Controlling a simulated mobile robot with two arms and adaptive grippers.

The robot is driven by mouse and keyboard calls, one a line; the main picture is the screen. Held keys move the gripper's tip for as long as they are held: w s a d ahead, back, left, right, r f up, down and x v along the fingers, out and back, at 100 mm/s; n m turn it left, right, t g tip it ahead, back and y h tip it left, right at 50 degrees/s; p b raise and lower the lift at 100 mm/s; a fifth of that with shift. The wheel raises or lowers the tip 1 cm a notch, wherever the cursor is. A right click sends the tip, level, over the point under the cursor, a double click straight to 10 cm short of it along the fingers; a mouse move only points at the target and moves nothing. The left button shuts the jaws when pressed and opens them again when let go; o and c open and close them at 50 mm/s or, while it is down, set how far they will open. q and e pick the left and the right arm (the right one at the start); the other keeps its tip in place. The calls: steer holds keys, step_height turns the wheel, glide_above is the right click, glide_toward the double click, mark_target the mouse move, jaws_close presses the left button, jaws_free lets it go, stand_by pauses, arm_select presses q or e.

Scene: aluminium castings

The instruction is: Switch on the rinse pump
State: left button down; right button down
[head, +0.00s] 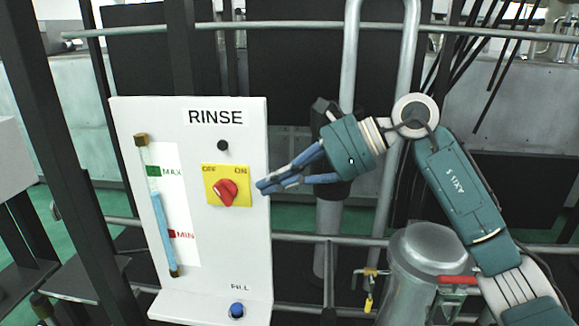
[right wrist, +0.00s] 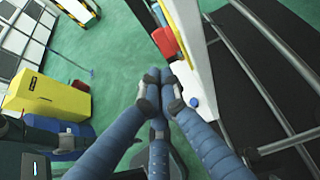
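The white RINSE panel (head: 207,125) stands left of centre in the head view. On it is a yellow plate marked OFF on the left and ON on the right, with a red rotary knob (head: 227,193). The knob looks tilted; its exact setting is hard to read. In the right wrist view the red knob (right wrist: 164,42) is just beyond the fingertips. My right gripper (head: 262,187) is right of the knob, at the panel's right edge in the picture. Its blue fingers are together at the tips, with nothing between them. My left gripper is not in view.
A black round lamp or button (head: 222,145) is above the knob. A blue FILL button (head: 237,310) is at the panel's foot, and a level gauge (head: 161,215) is at left. Pipes and a metal canister (head: 425,262) stand right of the panel.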

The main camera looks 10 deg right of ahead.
mark_target(224, 193)
steer(key=p+x, duration=0.2)
steer(key=x, duration=0.5)
steer(key=shift+a+f+p, duration=0.15)
steer(key=shift+p, duration=0.25)
